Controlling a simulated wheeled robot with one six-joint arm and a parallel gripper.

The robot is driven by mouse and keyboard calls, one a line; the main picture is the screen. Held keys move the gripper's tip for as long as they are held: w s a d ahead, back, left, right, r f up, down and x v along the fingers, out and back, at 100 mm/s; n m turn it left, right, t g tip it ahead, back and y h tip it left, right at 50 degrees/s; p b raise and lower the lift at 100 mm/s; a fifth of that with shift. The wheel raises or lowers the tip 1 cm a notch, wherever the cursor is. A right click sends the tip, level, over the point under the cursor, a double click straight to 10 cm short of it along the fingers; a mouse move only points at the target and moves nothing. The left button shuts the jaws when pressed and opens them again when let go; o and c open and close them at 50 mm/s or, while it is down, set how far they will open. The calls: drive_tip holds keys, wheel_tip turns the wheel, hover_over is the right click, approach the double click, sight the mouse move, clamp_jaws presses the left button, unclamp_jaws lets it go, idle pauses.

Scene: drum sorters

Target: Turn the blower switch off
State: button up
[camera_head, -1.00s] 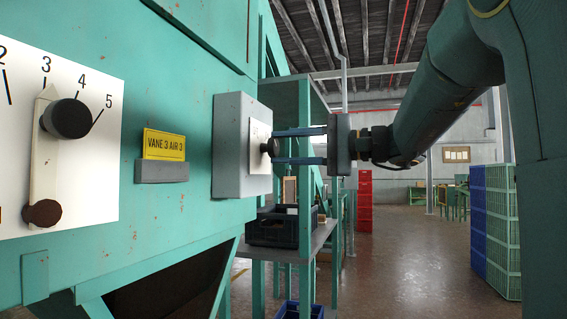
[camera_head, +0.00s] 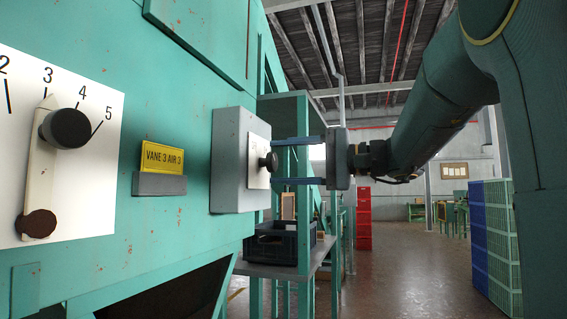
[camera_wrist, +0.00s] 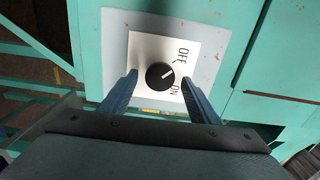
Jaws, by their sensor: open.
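The blower switch is a round black knob (camera_wrist: 160,76) on a white plate (camera_wrist: 150,50) marked OFF and ON. The plate is on a grey box (camera_head: 226,160) fixed to the green machine. A pale mark on the knob points to the right side, roughly between the two words; its exact setting is hard to tell. My gripper (camera_wrist: 158,78) is open, with one blue finger on each side of the knob. A gap shows between each finger and the knob in the wrist view. In the head view the knob (camera_head: 268,161) sits between the fingertips.
A dial plate with a lever (camera_head: 42,165) and a yellow sign reading VANE 3 AIR 3 (camera_head: 164,158) are on the machine at left. A dark crate (camera_head: 275,245) stands on a table below the box. Stacked crates (camera_head: 496,235) stand at right; the floor between is clear.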

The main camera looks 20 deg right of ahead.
drive_tip(key=v, duration=0.7)
drive_tip(key=shift+s+d, duration=0.2)
drive_tip(key=shift+d, duration=0.1)
drive_tip(key=s+a+f+m+g+h+p, duration=0.1)
drive_tip(key=a+f+g+h+p, duration=0.2)
drive_tip(key=f, duration=0.8)
drive_tip(key=s+a+f+g+h+p, duration=0.1)
drive_tip(key=a+f+g+h+p, duration=0.3)
drive_tip(key=f, duration=0.8)
drive_tip(key=s+a+f+n+g+h+p, duration=0.1)
drive_tip(key=s+f+n+g+h+p, duration=0.2)
drive_tip(key=s+f, duration=1.5)
drive_tip(key=f+n+h+p, duration=0.1)
drive_tip(key=n+h, duration=0.3)
drive_tip(key=shift+f+n+g+h, duration=0.3)
drive_tip(key=shift+f+n, duration=0.1)
